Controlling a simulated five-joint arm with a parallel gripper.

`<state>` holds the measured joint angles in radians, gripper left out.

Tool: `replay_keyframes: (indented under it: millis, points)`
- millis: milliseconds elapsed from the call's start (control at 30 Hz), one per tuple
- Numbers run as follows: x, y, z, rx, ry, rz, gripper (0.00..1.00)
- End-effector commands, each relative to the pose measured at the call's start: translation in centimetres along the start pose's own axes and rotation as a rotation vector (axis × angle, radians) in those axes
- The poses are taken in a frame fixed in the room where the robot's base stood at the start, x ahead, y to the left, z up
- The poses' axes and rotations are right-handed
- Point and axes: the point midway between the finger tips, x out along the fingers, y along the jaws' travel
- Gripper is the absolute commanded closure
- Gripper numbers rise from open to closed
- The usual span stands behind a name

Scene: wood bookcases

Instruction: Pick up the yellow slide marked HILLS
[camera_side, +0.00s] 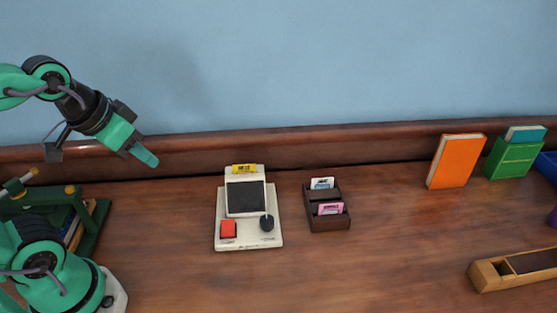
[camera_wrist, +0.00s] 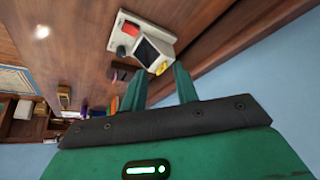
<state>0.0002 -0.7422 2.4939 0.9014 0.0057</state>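The yellow slide (camera_side: 244,169) stands upright at the top back of a cream slide viewer (camera_side: 259,240) with a dark screen, a red button and a black knob. Its lettering is too small to read surely. In the wrist view the yellow slide (camera_wrist: 161,68) shows at the viewer's end, just beyond my fingertips. My gripper (camera_side: 146,157) is raised in the air to the left of the viewer, apart from it. In the wrist view my gripper's two green fingers (camera_wrist: 158,78) stand apart with nothing between them.
A dark wooden slide holder (camera_side: 329,224) stands right of the viewer with a white-blue slide (camera_side: 322,183) and a pink slide (camera_side: 330,208). An orange book (camera_side: 455,161), a green box (camera_side: 512,159) and a wooden tray (camera_side: 490,276) are farther right. The front middle is clear.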

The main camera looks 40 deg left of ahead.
Motion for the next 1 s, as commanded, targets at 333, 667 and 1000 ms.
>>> replay_keyframes:
  millis: [333, 667, 1000]
  points:
    - [0.7, 0.2, -3.0, 0.107, -0.072, 0.007, 0.7]
    - [3.2, 0.5, -7.9, 0.287, -0.184, 0.033, 0.7]
    - [7.6, 1.1, -12.3, 0.474, -0.298, 0.08, 0.7]
